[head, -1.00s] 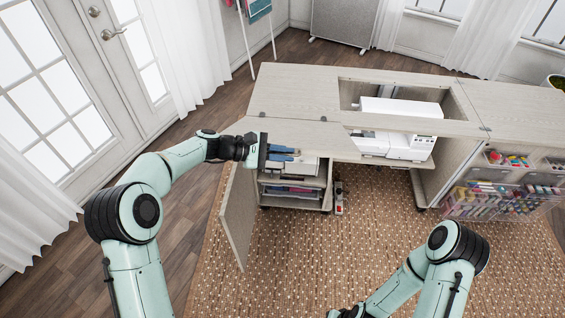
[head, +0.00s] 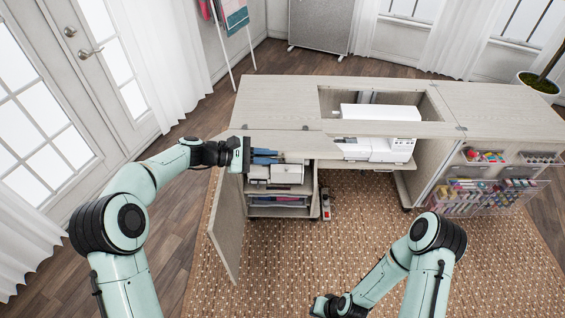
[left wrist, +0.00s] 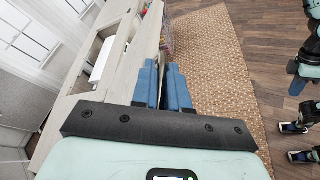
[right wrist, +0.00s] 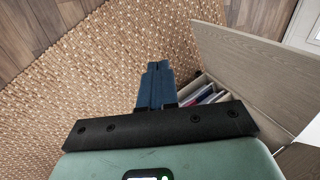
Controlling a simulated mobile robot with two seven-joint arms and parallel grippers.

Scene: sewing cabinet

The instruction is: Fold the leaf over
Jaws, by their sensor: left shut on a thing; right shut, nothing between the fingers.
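The sewing cabinet's pale wood top (head: 280,95) carries a hinged leaf (head: 300,142) along its front left edge. In the head view the leaf is a narrow, foreshortened strip; its exact tilt is hard to tell. My left gripper (head: 265,156) is shut on the leaf's edge near its left end. In the left wrist view its blue fingers (left wrist: 160,85) stand on both sides of the pale panel (left wrist: 128,68). My right gripper (head: 322,305) is low in front of the cabinet, over the rug. Its blue fingers (right wrist: 155,85) are shut and empty.
A white sewing machine (head: 378,132) sits in the top's opening. An open cabinet door (head: 226,215) stands below my left gripper, beside drawers (head: 280,205). Clear organisers with supplies (head: 490,190) are at right. The rug (head: 290,260) in front is mostly clear.

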